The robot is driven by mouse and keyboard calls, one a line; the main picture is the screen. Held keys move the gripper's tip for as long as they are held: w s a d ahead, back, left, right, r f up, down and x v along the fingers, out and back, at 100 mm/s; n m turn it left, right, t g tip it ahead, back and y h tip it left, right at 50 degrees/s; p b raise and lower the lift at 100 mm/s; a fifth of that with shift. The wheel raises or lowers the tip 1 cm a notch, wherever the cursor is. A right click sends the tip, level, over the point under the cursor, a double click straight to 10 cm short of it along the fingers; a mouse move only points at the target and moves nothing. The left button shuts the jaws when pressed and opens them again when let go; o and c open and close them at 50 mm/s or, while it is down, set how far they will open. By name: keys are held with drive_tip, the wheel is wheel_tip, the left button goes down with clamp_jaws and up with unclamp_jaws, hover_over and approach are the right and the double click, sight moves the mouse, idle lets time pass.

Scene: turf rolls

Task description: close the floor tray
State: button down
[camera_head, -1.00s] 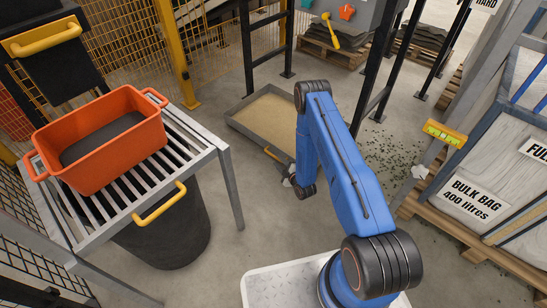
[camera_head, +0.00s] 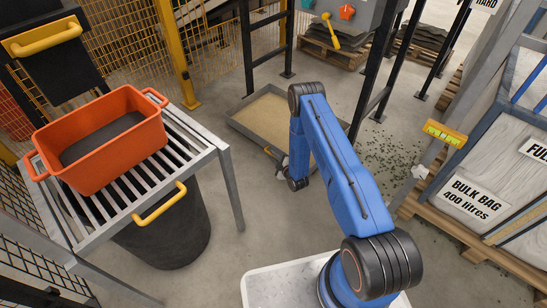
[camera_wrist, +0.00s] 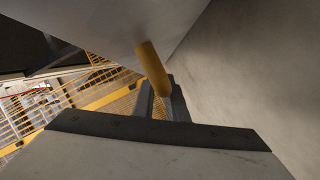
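The floor tray (camera_head: 243,128) is a shallow grey metal tray with sandy material in it. It lies on the concrete behind my arm, which hides its right part. My gripper (camera_head: 275,158) is low by the tray's near edge, largely hidden by my arm in the head view. In the wrist view a yellow bar (camera_wrist: 151,66), apparently the tray's handle, reaches down to the dark fingers of my gripper (camera_wrist: 161,99). I cannot tell whether the fingers close on it or only stand around it.
A slatted metal table (camera_head: 225,150) with an orange tub (camera_head: 135,150) stands at left, a dark bin (camera_head: 170,235) below it. Black posts (camera_head: 375,70) rise behind my arm. A bulk bag on a pallet (camera_head: 480,205) stands at right. The floor between is mostly clear.

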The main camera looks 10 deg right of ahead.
drive_tip(key=w+d, duration=0.5)
drive_tip(key=d, duration=0.2)
drive_tip(key=w+d, duration=0.5)
drive_tip(key=d, duration=0.2)
drive_tip(key=w+d, duration=0.6)
drive_tip(key=d, duration=0.2)
drive_tip(key=shift+r, duration=0.1)
drive_tip(key=c, duration=1.8)
unclamp_jaws()
drive_tip(key=shift+d, duration=0.1)
drive_tip(key=shift+o, duration=0.2)
drive_tip(key=v, duration=1.7)
drive_tip(key=shift+s, duration=0.2)
drive_tip(key=shift+r, duration=0.1)
